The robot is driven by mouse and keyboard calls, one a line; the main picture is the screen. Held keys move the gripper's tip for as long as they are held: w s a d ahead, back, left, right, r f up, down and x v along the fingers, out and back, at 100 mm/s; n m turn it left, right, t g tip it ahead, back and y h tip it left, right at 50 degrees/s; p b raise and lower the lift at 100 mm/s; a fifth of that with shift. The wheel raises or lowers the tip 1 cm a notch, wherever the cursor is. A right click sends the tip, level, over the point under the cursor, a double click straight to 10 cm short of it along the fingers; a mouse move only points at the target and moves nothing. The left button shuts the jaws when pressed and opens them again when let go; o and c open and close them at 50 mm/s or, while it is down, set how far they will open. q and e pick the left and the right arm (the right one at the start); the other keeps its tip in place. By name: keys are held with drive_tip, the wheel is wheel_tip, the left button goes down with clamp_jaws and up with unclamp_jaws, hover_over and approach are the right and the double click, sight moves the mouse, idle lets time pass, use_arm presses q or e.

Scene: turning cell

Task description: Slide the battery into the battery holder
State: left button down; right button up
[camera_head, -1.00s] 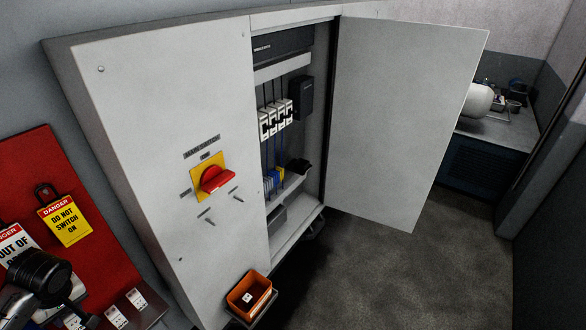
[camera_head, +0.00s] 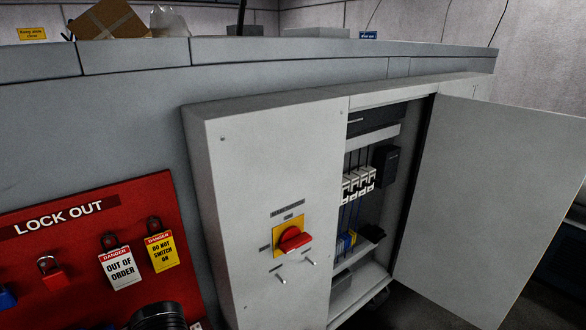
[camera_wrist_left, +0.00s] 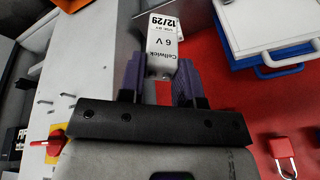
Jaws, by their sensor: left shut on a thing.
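The battery is not visible in the head view. I cannot pick out the battery holder for certain. My right gripper is not in view.
The cabinet door (camera_head: 490,190) stands open to the right. A red rotary switch (camera_head: 294,239) is on the closed front. A red lock-out board (camera_head: 90,250) with padlocks and danger tags hangs at left. White breakers (camera_head: 358,183) sit inside. A red padlock (camera_wrist_left: 282,150) shows in the left wrist view.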

use_arm(q)
drive_tip(key=shift+m, duration=0.3)
drive_tip(key=p+v, duration=0.1)
drive_tip(key=v, duration=0.1)
drive_tip(key=w+p+v, duration=0.1)
drive_tip(key=v, duration=0.2)
drive_tip(key=p+v, duration=0.1)
drive_tip(key=v, duration=0.2)
drive_tip(key=shift+w+a+r+p, duration=0.1)
drive_tip(key=shift+w+r+p, duration=0.2)
drive_tip(key=shift+r, duration=0.05)
drive_tip(key=s+r, duration=0.1)
drive_tip(key=s, duration=0.1)
drive_tip(key=s+r, duration=0.1)
drive_tip(key=s, duration=0.1)
drive_tip(key=shift+r, duration=0.15)
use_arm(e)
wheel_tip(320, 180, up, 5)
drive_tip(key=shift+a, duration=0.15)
